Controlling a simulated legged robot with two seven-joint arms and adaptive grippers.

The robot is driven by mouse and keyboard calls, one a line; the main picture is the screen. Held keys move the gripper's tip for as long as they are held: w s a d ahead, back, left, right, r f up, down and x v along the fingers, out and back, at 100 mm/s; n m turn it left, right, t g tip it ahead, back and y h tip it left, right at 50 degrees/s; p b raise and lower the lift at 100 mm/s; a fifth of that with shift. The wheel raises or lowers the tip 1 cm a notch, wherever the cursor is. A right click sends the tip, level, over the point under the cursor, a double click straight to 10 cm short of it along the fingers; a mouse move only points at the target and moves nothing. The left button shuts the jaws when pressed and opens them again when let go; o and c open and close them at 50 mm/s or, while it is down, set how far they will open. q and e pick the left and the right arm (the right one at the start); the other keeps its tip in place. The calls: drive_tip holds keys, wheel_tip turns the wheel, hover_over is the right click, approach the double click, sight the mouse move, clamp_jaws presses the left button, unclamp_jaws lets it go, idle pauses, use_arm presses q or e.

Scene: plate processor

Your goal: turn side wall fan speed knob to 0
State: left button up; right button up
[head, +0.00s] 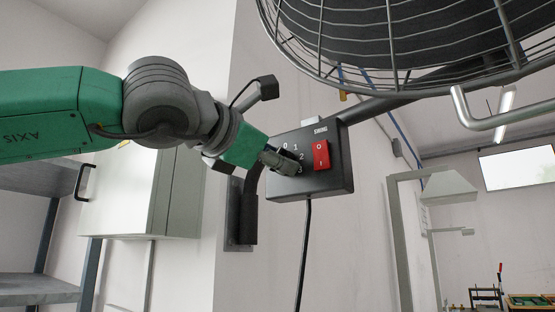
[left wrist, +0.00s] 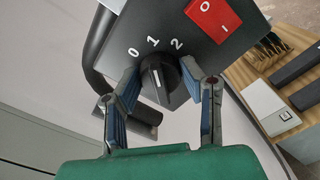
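The fan's black control box (head: 335,175) hangs beside the wall below the fan cage. It carries a red rocker switch (head: 321,155) marked 0 and I. The black speed knob (left wrist: 165,82) shows in the left wrist view under the white marks 0, 1 and 2. A pale line on the knob seems to point up toward the marks, but I cannot tell exactly which one. My left gripper (head: 284,161) is at the box face and hides the knob in the head view. Its blue-padded fingers (left wrist: 161,80) stand open on either side of the knob; contact is unclear. My right gripper is out of view.
The fan's wire cage (head: 400,45) fills the upper right, above the box. A dark tube (head: 390,100) runs behind the box, and a cable (head: 304,250) hangs below it. A pale wall cabinet (head: 150,195) and metal shelf (head: 40,290) stand at left.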

use_arm(q)
drive_tip(key=shift+n, duration=0.3)
drive_tip(key=n+b, duration=0.1)
drive_tip(key=n, duration=0.3)
drive_tip(key=shift+b, duration=0.4)
drive_tip(key=shift+a+n+b, duration=0.1)
drive_tip(key=shift+n+b, duration=0.45)
drive_tip(key=shift+n, duration=1.05)
drive_tip(key=shift+r, duration=0.15)
drive_tip(key=o, duration=1.1)
drive_tip(key=shift+w, duration=0.15)
drive_tip(key=shift+s+a, duration=0.15)
drive_tip(key=shift+s, duration=0.1)
drive_tip(key=v, duration=1.1)
drive_tip(key=shift+s+a, duration=0.1)
drive_tip(key=shift+a, duration=0.2)
